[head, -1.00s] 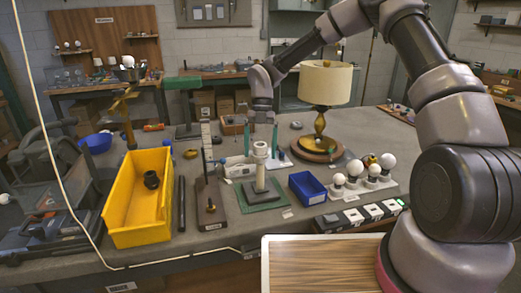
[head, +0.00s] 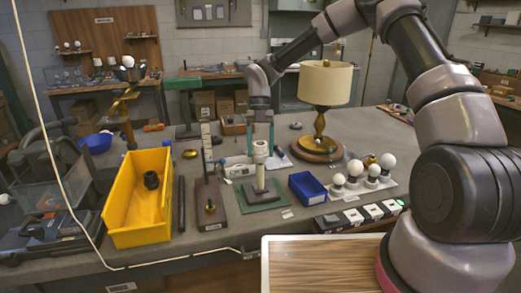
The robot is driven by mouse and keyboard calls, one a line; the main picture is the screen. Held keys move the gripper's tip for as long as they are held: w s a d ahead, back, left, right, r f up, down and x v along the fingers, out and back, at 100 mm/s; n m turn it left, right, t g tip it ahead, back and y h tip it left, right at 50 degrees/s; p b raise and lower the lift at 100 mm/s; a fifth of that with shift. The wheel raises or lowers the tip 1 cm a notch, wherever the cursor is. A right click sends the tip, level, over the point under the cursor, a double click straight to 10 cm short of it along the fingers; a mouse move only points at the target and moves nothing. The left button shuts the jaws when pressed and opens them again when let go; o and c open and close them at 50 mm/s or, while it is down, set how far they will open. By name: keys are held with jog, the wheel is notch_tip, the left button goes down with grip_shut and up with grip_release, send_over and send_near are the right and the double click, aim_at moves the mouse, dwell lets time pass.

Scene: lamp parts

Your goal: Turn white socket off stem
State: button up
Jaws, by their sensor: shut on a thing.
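The white socket (head: 260,147) sits at the top of a pale upright stem (head: 260,177). The stem stands on a dark base on a green mat (head: 272,196). My gripper (head: 260,140) comes down from above with one teal finger on each side of the white socket, and it is shut on it. The socket still sits in line with the stem; any gap or thread between them is too small to make out.
A yellow bin (head: 126,222) is at the left, and a blue tray (head: 307,188) is right of the mat. A lamp with a cream shade (head: 326,83) stands behind right. White bulbs (head: 354,168) stand in a holder at the right. A tall upright piece (head: 207,146) is close on the left.

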aim_at(261, 150)
jog(key=shift+r, duration=0.7)
dwell(0.3)
jog(key=shift+r, duration=0.85)
jog(key=shift+r, duration=2)
